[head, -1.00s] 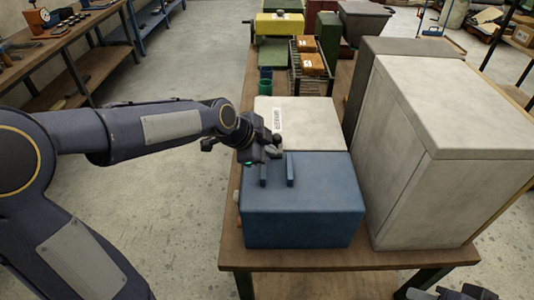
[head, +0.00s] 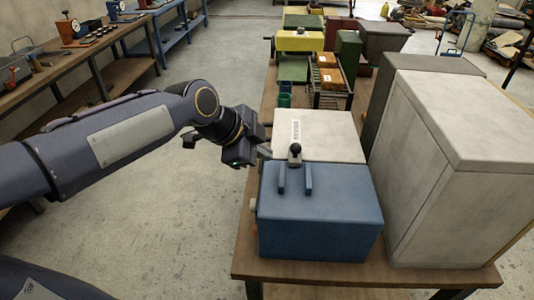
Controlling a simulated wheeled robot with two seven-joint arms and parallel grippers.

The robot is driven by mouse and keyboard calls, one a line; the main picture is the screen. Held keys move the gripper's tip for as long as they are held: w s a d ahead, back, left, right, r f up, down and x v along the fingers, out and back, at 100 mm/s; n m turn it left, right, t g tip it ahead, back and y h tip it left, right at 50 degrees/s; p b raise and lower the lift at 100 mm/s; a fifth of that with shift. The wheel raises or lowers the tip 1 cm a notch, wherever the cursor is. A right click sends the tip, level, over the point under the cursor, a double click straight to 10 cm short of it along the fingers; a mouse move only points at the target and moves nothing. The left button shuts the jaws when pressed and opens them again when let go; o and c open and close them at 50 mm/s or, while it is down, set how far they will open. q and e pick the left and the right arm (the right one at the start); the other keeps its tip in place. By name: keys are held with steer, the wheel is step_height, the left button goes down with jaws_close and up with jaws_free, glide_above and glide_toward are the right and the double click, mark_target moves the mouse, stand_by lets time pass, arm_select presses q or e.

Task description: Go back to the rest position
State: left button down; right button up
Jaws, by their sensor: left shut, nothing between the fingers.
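My left arm reaches in from the left. Its left gripper (head: 265,152) is shut and empty, just left of a black ball knob (head: 295,149). The knob stands at the back edge of a blue box-shaped machine (head: 320,220), near two upright blue rails. A white labelled block (head: 335,132) adjoins the machine behind. The gripper appears apart from the knob, though its tips are small and partly dark. My right gripper is out of view.
The blue machine stands on a wooden bench (head: 245,250). A large pale cabinet (head: 455,170) rises on its right. Green cups (head: 285,93), a rack with orange boxes (head: 330,78) and a yellow machine (head: 300,40) are farther back. Open concrete floor (head: 170,215) lies left of the bench.

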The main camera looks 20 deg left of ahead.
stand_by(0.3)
arm_select(q)
steer(key=s+f+n, duration=0.3)
steer(key=s+n, duration=0.2)
steer(key=s, duration=0.2)
steer(key=s+a+f+n, duration=0.1)
steer(key=s+f+n, duration=0.3)
steer(key=s+n, duration=0.2)
steer(key=s+a+f+n+g, duration=0.1)
steer(key=s+f+n, duration=0.2)
steer(key=s+n, duration=0.3)
steer(key=shift+s+f+y, duration=0.35)
steer(key=shift+s+y, duration=0.05)
steer(key=shift+s, duration=0.4)
steer(key=shift+a, duration=0.15)
